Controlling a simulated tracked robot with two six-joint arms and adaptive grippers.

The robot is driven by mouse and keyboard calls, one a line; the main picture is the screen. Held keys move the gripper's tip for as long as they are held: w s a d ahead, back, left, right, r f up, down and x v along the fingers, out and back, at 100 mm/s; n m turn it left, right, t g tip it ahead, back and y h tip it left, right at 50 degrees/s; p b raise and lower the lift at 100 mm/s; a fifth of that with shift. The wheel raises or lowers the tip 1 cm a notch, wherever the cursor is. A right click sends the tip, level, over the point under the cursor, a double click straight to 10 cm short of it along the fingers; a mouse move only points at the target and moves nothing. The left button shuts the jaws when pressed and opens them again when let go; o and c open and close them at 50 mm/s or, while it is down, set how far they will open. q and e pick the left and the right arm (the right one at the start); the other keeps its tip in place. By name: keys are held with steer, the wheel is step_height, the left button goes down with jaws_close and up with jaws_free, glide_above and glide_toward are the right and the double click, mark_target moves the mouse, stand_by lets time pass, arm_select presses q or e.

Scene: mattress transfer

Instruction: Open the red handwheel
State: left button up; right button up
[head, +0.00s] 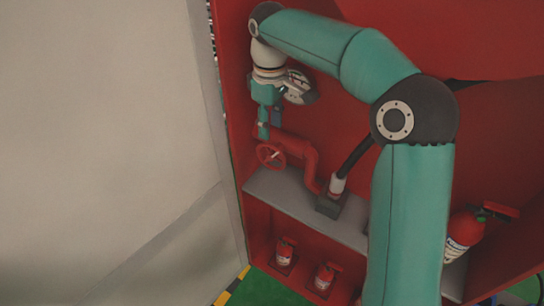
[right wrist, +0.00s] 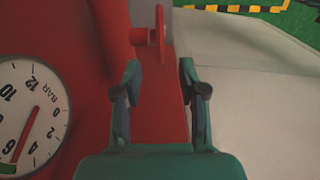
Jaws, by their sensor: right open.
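The red handwheel (head: 271,155) sits on a red pipe (head: 303,152) inside a red cabinet in the head view. My right gripper (head: 268,127) is just above the wheel, pointing down. In the right wrist view the handwheel (right wrist: 160,24) shows nearly edge-on, beyond the fingertips. My right gripper (right wrist: 159,70) is open there, with nothing between its fingers. I see no contact between the fingers and the wheel. My left gripper is not in view.
A pressure gauge (right wrist: 33,117) is close on the left in the right wrist view. A grey shelf (head: 280,192) lies below the pipe. Fire extinguishers (head: 284,252) stand lower in the cabinet. A pale panel (head: 100,120) fills the left side.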

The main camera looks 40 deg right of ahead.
mark_target(271, 157)
step_height(271, 157, down, 12)
steer(key=shift+r, duration=0.2)
steer(key=shift+c, duration=0.2)
